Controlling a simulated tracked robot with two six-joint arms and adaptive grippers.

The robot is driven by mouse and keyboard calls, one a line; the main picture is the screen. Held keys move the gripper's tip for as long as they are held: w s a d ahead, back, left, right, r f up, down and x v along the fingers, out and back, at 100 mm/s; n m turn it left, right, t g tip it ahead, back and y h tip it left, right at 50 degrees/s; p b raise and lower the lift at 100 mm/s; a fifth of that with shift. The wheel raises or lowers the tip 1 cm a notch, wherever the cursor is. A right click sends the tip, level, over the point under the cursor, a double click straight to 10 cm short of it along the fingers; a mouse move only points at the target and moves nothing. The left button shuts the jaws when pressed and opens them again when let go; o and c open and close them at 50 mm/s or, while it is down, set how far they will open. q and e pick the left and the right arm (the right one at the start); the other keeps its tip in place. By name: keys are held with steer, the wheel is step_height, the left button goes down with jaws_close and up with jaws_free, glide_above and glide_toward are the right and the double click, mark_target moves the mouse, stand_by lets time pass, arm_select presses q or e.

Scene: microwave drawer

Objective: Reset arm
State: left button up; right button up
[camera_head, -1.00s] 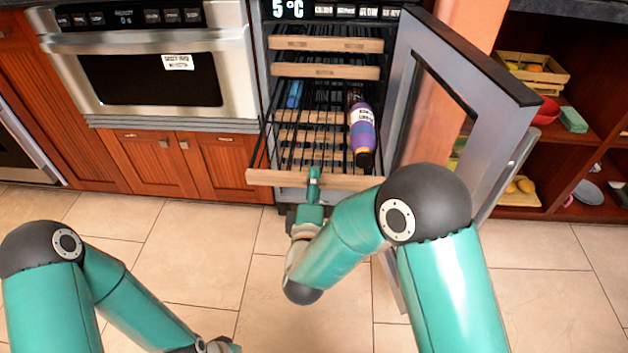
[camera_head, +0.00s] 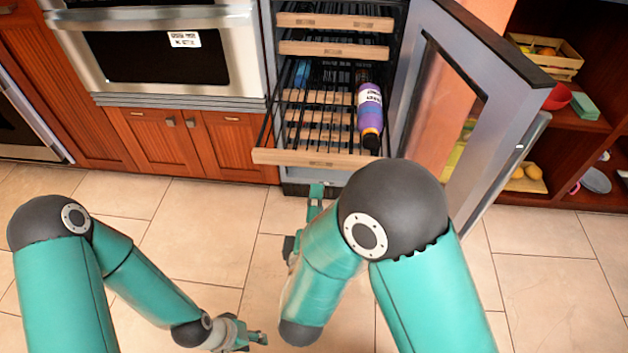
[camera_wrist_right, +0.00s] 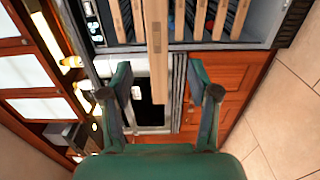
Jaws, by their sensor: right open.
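My right gripper (camera_head: 302,216) is open and empty in the head view, below the front of the pulled-out wooden rack (camera_head: 318,159). In the right wrist view its two fingers (camera_wrist_right: 160,82) are spread apart. The rack's wooden front (camera_wrist_right: 158,50) shows between them there, apart from the fingers. My left gripper (camera_head: 252,338) is low over the floor at the bottom of the head view; it is too small to tell whether it is open or shut. A purple bottle (camera_head: 370,110) with a white label lies on the pulled-out rack.
The cooler's glass door (camera_head: 465,110) stands open to the right of the racks. A microwave oven (camera_head: 160,55) is built in at the left above wooden cabinets. Shelves at the right hold a crate (camera_head: 545,62) and a red bowl (camera_head: 558,97). The tiled floor in front is clear.

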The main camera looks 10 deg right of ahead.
steer(key=w+d+f+m+g+h, duration=0.15)
steer(key=d+f+m+g, duration=0.4)
steer(key=d+f, duration=1.05)
steer(key=s+a+f+m+g+y, duration=0.1)
steer(key=s+f+m+g+y, duration=0.45)
steer(key=s+f, duration=0.4)
steer(key=s+a+f+m+g+y, duration=0.35)
steer(key=s+a+m+g, duration=0.25)
steer(key=s+a, duration=0.3)
step_height(320, 180, up, 36)
steer(key=d+p, duration=0.1)
steer(key=p, duration=3.4)
steer(key=shift+s+d+f+m, duration=0.25)
steer(key=shift+s+m, duration=0.05)
